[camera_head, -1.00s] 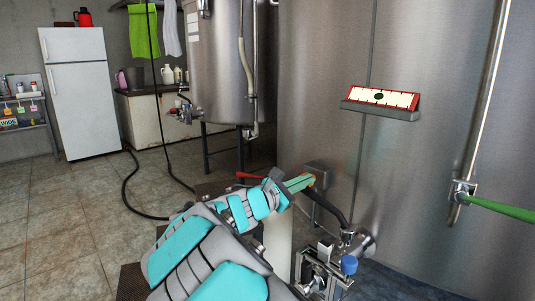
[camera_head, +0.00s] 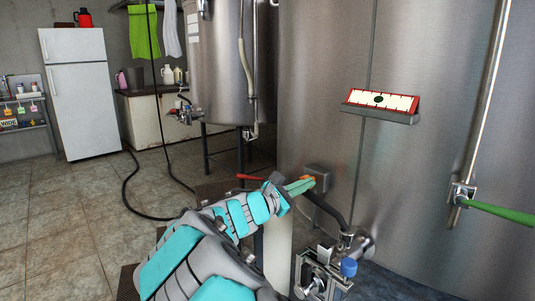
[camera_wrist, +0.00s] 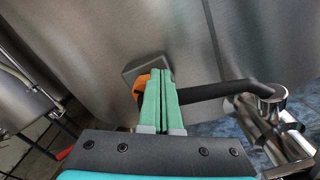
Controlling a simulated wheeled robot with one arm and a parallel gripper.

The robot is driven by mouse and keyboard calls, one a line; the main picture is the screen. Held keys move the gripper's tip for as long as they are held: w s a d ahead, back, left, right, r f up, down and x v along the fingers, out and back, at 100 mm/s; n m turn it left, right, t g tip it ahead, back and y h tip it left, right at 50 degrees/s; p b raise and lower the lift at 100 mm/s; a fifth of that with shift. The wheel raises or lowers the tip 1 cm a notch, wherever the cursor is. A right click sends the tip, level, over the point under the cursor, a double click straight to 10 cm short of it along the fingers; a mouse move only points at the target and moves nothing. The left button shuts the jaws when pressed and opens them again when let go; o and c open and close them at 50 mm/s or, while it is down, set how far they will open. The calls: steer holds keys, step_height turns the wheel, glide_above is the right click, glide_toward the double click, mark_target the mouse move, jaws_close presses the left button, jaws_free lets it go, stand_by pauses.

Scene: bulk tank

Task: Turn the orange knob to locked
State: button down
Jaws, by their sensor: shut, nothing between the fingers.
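The orange knob (camera_wrist: 141,86) sits on a grey box (camera_wrist: 145,67) fixed to the large steel tank. In the head view the knob (camera_head: 308,179) shows only as a small orange patch on the box (camera_head: 317,172), behind my fingertips. My gripper (camera_wrist: 164,75) is shut, its two green fingers together with nothing between them. In the wrist view the fingers lie just right of the knob and cover part of it. I cannot tell whether they touch it. In the head view my gripper (camera_head: 311,182) reaches the box from the left. No lock marking is readable.
A black hose (camera_wrist: 215,90) runs right from near the box to steel pipework (camera_wrist: 270,105). A blue-capped valve (camera_head: 348,267) stands below. A red handle (camera_head: 250,177) is behind my wrist. A green lever (camera_head: 500,211) is at far right.

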steer(key=shift+p+v, duration=0.45)
steer(key=shift+v, duration=2.3)
steer(key=shift+d, duration=0.15)
